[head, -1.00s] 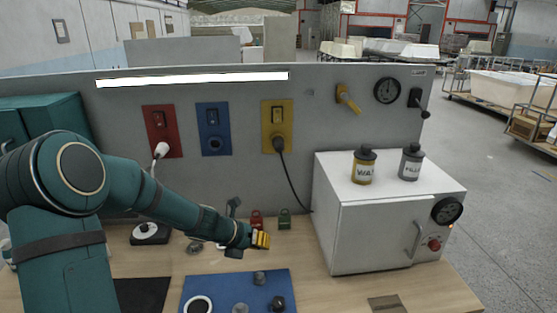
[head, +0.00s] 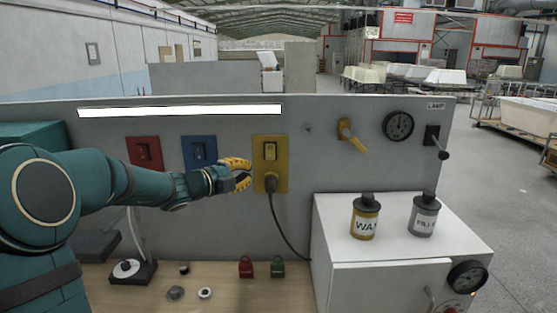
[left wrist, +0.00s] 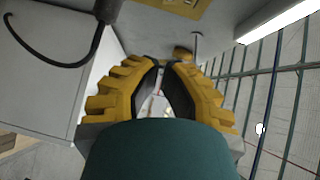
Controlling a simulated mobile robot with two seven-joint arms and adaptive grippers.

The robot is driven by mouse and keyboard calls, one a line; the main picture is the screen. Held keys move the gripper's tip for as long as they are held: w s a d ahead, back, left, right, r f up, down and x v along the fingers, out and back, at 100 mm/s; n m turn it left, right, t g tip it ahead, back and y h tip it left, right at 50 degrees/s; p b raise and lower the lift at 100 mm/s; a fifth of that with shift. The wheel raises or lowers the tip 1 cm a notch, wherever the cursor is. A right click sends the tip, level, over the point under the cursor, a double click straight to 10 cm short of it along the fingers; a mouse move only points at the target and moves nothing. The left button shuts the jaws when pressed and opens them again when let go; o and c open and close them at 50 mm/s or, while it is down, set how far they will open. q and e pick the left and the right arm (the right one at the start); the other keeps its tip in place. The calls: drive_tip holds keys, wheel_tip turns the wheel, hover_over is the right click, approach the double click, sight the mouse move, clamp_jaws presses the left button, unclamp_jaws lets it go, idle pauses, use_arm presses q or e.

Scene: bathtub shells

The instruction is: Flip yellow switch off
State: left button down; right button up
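The yellow plate (head: 284,178) is on the grey panel, with the yellow switch (head: 270,151) in its upper part. Which way the switch is set is too small to tell. A black plug (head: 271,183) sits in the plate's lower part, its cable hanging down. My left gripper (head: 248,175) is just left of the yellow plate and seems apart from the switch. In the left wrist view its yellow fingers (left wrist: 163,66) converge with tips together and nothing held. A yellow plate edge (left wrist: 186,6) shows at the top there. My right gripper is out of view.
A red plate (head: 144,150) and blue plate (head: 199,150) are left of the yellow one; my left arm passes below and across them. A yellow handle (head: 352,135), gauge (head: 398,126) and black lever (head: 433,142) are to the right. A white box (head: 335,225) carries two bottles.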

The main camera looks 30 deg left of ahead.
use_arm(q)
approach(274, 160)
drive_tip(key=w+d, duration=0.2)
drive_tip(key=d, duration=0.1)
drive_tip(key=w+d, duration=0.1)
drive_tip(key=shift+d+r, duration=0.15)
drive_tip(key=shift+d, duration=0.25)
drive_tip(key=w, duration=0.1)
drive_tip(key=w+a+p, duration=0.1)
drive_tip(key=w, duration=0.1)
drive_tip(key=shift+a, duration=0.15)
drive_tip(key=shift+w+a+f, duration=0.3)
drive_tip(key=shift+w+a, duration=0.05)
drive_tip(key=shift+w, duration=0.15)
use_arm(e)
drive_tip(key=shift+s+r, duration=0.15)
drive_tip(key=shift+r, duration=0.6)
